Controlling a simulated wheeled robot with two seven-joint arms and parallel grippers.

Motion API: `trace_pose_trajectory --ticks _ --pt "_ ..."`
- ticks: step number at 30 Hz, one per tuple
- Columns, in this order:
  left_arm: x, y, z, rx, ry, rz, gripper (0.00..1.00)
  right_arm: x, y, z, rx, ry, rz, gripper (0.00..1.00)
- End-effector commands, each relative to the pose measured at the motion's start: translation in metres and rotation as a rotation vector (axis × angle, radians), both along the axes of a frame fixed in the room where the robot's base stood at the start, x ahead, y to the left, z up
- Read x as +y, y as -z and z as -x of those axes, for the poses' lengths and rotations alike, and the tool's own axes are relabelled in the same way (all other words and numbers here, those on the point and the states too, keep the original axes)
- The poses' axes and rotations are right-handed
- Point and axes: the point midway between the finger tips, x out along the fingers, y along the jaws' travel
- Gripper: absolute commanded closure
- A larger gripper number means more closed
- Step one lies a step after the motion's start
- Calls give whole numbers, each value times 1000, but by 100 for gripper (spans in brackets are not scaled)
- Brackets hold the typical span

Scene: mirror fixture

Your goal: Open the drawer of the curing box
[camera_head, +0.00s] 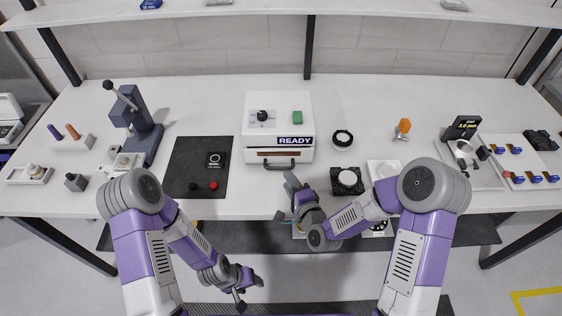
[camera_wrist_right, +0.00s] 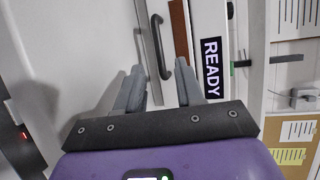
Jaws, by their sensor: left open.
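The curing box (camera_head: 277,106) is a white case with a READY label, standing on the table in the middle of the head view. Its drawer front, with a brown strip (camera_head: 278,153) and a dark bar handle (camera_head: 281,166), sits flush with the box. My right gripper (camera_head: 285,195) is just in front of the box, below the handle in the picture. In the right wrist view my right gripper (camera_wrist_right: 159,88) is open, and the handle (camera_wrist_right: 158,45) lies between the lines of its fingers, with no visible grip. My left gripper (camera_head: 249,292) is open and empty, low before the table.
A dark mat (camera_head: 180,160) with a red button lies left of the box, and a lever press (camera_head: 140,125) stands farther left. A shelf (camera_head: 310,9) runs above the back.

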Motion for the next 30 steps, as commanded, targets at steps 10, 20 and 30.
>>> trace_pose_trajectory --ticks 10,20,30 --pt "0 -1 0 0 -1 0 41 20 9 -44 1 -1 0 63" --pt "0 -1 0 0 -1 0 41 27 14 -63 3 0 1 63" --pt "0 -1 0 0 0 0 41 27 14 -63 3 0 1 83"
